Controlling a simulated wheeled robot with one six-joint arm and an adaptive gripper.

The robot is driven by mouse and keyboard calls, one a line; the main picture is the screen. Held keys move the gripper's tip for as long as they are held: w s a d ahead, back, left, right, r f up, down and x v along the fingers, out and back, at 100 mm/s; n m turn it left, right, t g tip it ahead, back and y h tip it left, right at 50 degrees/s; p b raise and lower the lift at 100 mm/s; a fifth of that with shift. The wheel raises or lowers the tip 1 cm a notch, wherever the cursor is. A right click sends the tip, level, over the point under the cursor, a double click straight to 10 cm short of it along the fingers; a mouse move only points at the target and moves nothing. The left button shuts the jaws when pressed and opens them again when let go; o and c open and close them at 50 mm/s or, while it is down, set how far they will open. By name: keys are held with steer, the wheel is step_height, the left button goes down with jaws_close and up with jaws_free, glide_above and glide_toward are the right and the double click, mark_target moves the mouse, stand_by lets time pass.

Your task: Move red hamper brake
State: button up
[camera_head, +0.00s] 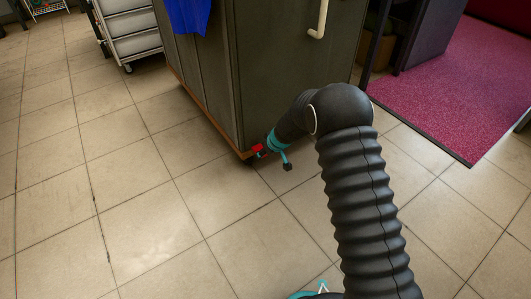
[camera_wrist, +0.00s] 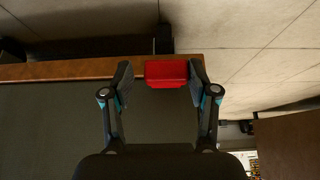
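The red hamper brake (camera_head: 257,148) is a small red block at the bottom corner of the dark grey hamper (camera_head: 290,60), just above the floor. In the wrist view the brake (camera_wrist: 166,73) lies between the two fingers of my gripper (camera_wrist: 160,77). The right finger is at or very near its right end; a gap shows between the left finger and its left end. In the head view my gripper (camera_head: 274,158) is low beside the hamper corner, its fingers spread. My own arm hides part of the hamper's lower side.
A pale wheeled cart (camera_head: 132,35) stands at the upper left. A blue cloth (camera_head: 188,14) hangs over the hamper. A magenta carpet (camera_head: 445,95) lies at the right, with dark furniture by it. The tiled floor (camera_head: 130,220) at the left and front is clear.

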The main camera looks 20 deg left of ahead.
steer(key=shift+o, duration=0.3)
steer(key=shift+s+a, duration=0.2)
steer(key=shift+s+r, duration=0.1)
steer(key=shift+r, duration=0.1)
steer(key=v, duration=1.1)
steer(key=shift+d+r, duration=0.25)
